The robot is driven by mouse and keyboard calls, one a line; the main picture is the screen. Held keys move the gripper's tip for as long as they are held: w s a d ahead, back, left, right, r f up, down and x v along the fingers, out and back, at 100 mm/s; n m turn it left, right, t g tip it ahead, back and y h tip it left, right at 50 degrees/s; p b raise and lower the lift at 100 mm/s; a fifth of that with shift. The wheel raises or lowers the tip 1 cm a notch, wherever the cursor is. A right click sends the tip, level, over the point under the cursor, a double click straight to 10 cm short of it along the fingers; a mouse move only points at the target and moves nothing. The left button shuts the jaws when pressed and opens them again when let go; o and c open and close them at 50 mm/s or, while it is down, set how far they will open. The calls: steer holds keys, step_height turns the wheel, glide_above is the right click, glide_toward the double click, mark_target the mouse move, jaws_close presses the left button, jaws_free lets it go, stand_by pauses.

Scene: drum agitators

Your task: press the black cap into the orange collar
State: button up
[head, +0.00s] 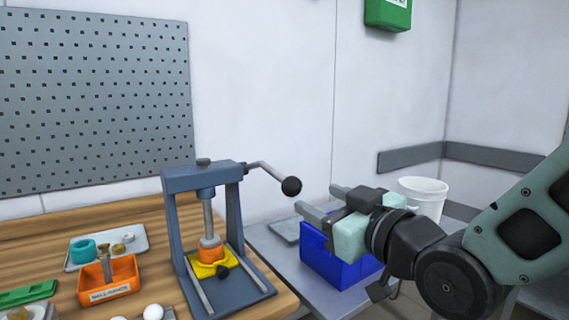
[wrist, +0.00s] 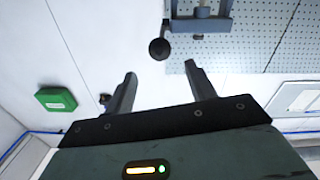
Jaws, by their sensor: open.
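The orange collar (head: 212,253) sits on a yellow plate (head: 200,270) in the grey-blue press (head: 232,215), under its ram (head: 209,226). The ram's grey lower end is at the collar's top. I cannot make out the black cap for sure; a small black piece (head: 222,271) shows at the front of the yellow plate. The press lever (head: 266,170) ends in a black ball knob (head: 291,186), also in the wrist view (wrist: 159,49). My gripper (head: 322,201) is open and empty, to the right of the knob. In the wrist view the knob appears beyond and between the fingertips (wrist: 160,73).
A blue bin (head: 335,262) stands on the grey side table below my gripper, with a white bucket (head: 423,198) behind. An orange box (head: 108,277), a light tray (head: 137,245) and white balls (head: 153,312) lie left of the press. A pegboard (head: 95,95) hangs behind.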

mark_target(284, 177)
steer(key=p+x, duration=0.5)
steer(key=x, duration=0.7)
steer(key=shift+w, duration=0.15)
